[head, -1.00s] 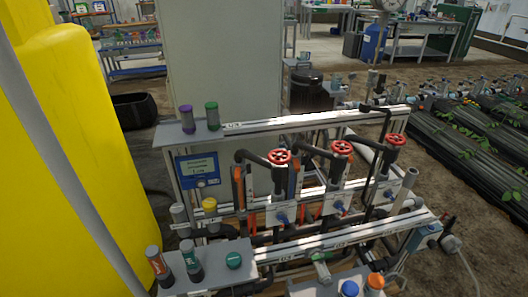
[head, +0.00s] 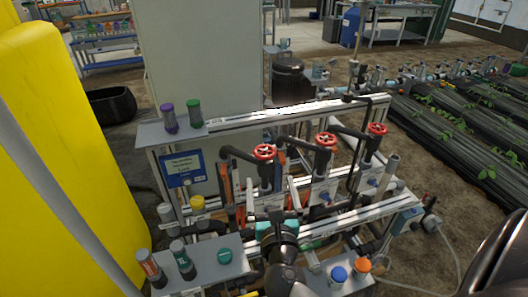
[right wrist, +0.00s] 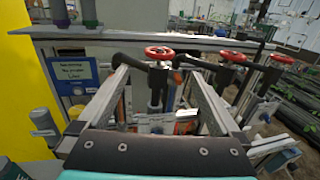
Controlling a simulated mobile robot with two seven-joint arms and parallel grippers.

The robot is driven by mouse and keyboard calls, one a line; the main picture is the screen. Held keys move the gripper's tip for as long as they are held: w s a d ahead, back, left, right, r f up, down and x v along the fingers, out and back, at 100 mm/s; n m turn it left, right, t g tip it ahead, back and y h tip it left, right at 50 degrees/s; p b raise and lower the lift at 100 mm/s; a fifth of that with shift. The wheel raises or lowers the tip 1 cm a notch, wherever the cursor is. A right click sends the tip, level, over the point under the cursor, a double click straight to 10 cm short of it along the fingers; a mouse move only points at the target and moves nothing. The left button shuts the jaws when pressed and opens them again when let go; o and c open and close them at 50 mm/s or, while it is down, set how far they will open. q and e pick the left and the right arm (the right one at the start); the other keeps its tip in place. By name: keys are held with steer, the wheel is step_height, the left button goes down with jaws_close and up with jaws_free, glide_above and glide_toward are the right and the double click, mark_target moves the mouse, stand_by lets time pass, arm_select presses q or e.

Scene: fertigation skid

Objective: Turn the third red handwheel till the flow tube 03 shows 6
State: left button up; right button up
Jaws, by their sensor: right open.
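Three red handwheels stand in a row on dark valves of the skid. The third, rightmost handwheel (head: 378,129) is at the row's right end; it also shows in the right wrist view (right wrist: 283,59). The middle handwheel (head: 326,139) and the first handwheel (head: 264,151) are to its left. My right gripper (head: 270,190) is open and empty, low in front of the first handwheel's valve. In the right wrist view its fingers (right wrist: 155,75) point toward that valve, apart from the third handwheel. I cannot make out flow tube 03 or its reading. My left gripper is not in view.
Purple- and green-capped bottles (head: 168,118) stand on the upper left shelf. A blue sign (head: 183,168) hangs below it. Rails (head: 330,227) and pipes crowd the skid. A yellow tank (head: 60,170) is left.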

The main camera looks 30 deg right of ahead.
mark_target(266, 159)
steer(key=x, duration=1.1)
steer(key=shift+f, duration=0.1)
steer(key=shift+w+d+b, duration=0.3)
steer(key=shift+w, duration=0.15)
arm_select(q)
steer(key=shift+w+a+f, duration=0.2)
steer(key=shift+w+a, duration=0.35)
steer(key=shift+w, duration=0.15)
arm_select(e)
steer(key=shift+w, duration=0.1)
